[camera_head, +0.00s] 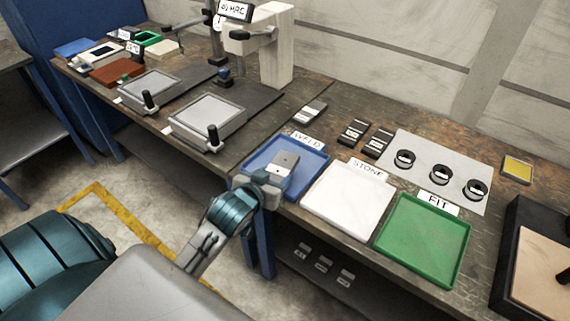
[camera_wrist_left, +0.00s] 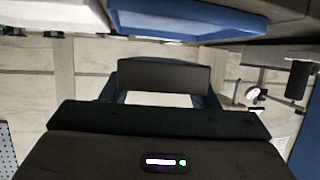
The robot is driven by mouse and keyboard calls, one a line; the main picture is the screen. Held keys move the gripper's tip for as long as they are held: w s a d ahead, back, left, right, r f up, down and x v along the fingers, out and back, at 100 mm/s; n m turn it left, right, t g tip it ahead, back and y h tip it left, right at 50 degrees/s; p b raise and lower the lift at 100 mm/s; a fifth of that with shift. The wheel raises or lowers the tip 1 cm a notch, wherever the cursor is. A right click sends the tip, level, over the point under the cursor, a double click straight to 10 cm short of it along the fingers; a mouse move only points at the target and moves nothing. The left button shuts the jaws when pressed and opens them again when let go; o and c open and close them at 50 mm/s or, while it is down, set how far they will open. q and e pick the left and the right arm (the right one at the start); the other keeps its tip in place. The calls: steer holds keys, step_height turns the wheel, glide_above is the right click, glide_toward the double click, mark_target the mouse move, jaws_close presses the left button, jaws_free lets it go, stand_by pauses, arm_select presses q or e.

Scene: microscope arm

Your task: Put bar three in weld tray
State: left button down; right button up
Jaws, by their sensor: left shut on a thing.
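The blue weld tray (camera_head: 316,182) lies at the left end of a row of three trays on the bench, with a "WELD" label at its back edge. My left gripper (camera_head: 280,174) reaches over the tray's front-left part. It is shut on a light grey bar (camera_head: 286,162), which shows over the tray; I cannot read its marking or tell whether it touches the tray floor. The tray's blue edge (camera_wrist_left: 185,22) seems to show at the top of the left wrist view. Two dark bars with pale labels (camera_head: 354,131) lie behind the trays. My right gripper is out of view.
The white "STONE" tray (camera_head: 342,205) and green "FIT" tray (camera_head: 422,240) stand to the right. Another small bar (camera_head: 311,112) lies behind the weld tray. A pale sheet (camera_head: 425,153) holds three black rings. Several small pieces lie on the lower shelf.

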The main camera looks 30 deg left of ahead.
mark_target(276, 162)
arm_select(q)
steer(key=shift+s+a+m+h, duration=1)
steer(key=shift+s+a+h, duration=0.3)
steer(key=shift+s+a, duration=1.25)
steer(key=w, duration=0.5)
steer(key=w+f, duration=0.1)
steer(key=w, duration=0.3)
steer(key=w+f, duration=0.1)
steer(key=w, duration=0.4)
steer(key=shift+w, duration=0.3)
steer(key=shift+f+p, duration=0.3)
steer(key=shift+f, duration=1.5)
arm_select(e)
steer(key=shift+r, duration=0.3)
arm_select(q)
steer(key=c, duration=0.5)
jaws_free()
steer(key=shift+s+f, duration=0.1)
steer(key=shift+f, duration=0.05)
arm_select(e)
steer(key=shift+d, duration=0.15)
